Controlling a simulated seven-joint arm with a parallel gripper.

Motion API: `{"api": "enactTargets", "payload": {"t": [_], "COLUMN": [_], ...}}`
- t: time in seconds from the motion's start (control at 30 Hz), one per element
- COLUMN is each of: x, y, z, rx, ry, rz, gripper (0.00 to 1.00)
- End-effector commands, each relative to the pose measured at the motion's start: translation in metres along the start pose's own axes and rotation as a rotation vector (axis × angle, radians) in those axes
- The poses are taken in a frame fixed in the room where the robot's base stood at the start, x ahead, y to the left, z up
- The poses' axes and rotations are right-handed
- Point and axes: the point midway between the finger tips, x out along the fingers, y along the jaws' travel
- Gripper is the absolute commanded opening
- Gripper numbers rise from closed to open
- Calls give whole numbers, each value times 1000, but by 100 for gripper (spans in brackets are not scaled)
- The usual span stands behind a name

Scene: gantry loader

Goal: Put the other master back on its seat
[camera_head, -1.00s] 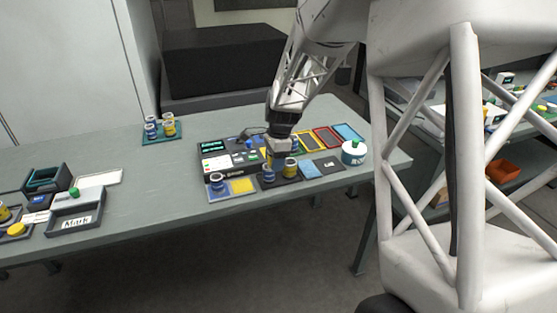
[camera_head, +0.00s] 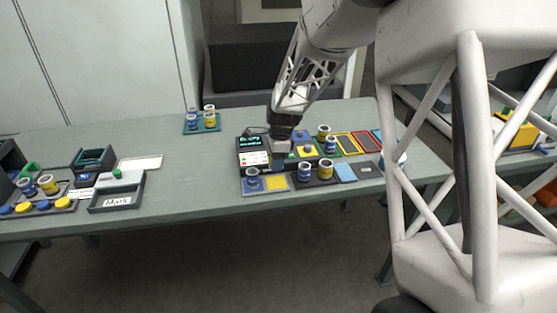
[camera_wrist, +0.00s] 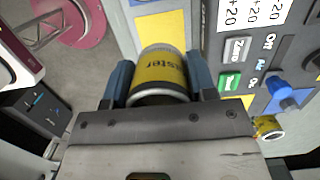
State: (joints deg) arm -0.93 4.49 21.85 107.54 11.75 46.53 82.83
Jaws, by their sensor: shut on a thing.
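My gripper (camera_wrist: 160,88) is shut on a yellow master, a can (camera_wrist: 158,72) with a dark rim and lettering ending in "ster". In the head view my gripper (camera_head: 279,160) is just behind the yellow square seat (camera_head: 275,183) of the front-left plate, and the held can cannot be made out there. The blue can (camera_head: 253,179) stands upright on the blue square of that plate, left of my gripper. The yellow square looks bare. Whether the held can touches anything cannot be told.
A blue can (camera_head: 305,171) and a yellow can (camera_head: 325,169) stand just right of the plate. More cans (camera_head: 324,132) stand behind.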

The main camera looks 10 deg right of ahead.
Motion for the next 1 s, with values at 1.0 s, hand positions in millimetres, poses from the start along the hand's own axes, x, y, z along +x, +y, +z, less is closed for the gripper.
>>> {"api": "enactTargets", "payload": {"t": [1.0], "x": [41], "y": [0], "z": [-6], "rx": [0], "ry": [0], "rz": [0], "gripper": [19]}}
